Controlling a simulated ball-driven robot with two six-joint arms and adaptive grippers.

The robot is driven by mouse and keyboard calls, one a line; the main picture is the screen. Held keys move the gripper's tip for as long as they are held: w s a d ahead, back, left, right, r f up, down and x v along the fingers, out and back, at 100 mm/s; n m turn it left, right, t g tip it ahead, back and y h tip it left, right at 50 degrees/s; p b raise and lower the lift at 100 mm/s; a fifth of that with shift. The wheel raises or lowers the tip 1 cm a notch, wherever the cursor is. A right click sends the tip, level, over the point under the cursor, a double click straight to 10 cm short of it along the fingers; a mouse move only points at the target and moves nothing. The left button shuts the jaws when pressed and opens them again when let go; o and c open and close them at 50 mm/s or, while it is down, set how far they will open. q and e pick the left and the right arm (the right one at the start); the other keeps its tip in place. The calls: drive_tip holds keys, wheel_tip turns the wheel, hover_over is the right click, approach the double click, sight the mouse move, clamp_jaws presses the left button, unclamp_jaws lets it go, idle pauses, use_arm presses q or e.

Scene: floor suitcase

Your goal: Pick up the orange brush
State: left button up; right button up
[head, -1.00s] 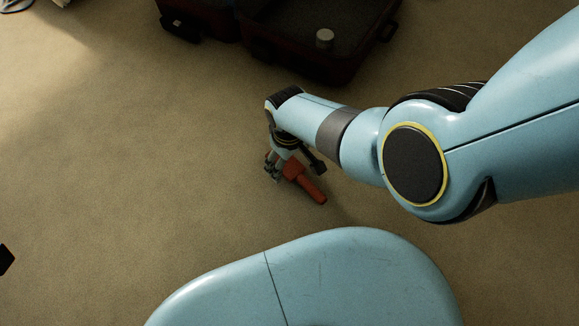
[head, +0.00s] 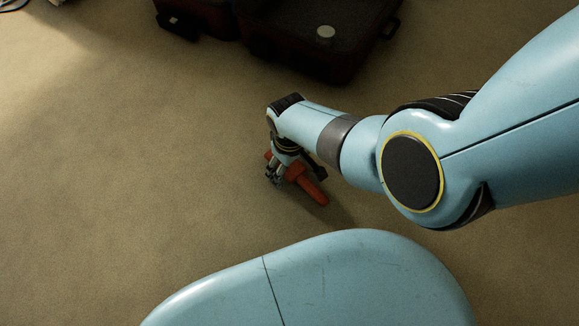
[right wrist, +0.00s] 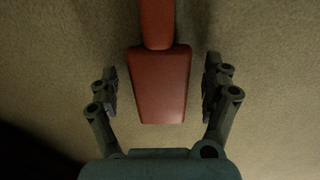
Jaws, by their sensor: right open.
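The orange brush (head: 307,184), reddish in this light, lies on the carpet in the head view, partly hidden under my right gripper (head: 284,176). In the right wrist view the brush (right wrist: 158,85) shows its narrow handle at the top and a wider block below. My right gripper (right wrist: 160,92) is open there, with one finger on each side of the wide block and a gap on both sides. My left gripper is not in view.
An open dark suitcase (head: 290,62) stands on the floor at the top, with a small pale cylinder (head: 325,35) in it. Some objects (head: 14,4) show at the top left corner. The carpet (head: 130,140) on the left is clear.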

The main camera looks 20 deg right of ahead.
drive_tip(key=c, duration=1.3)
drive_tip(key=shift+c, duration=0.2)
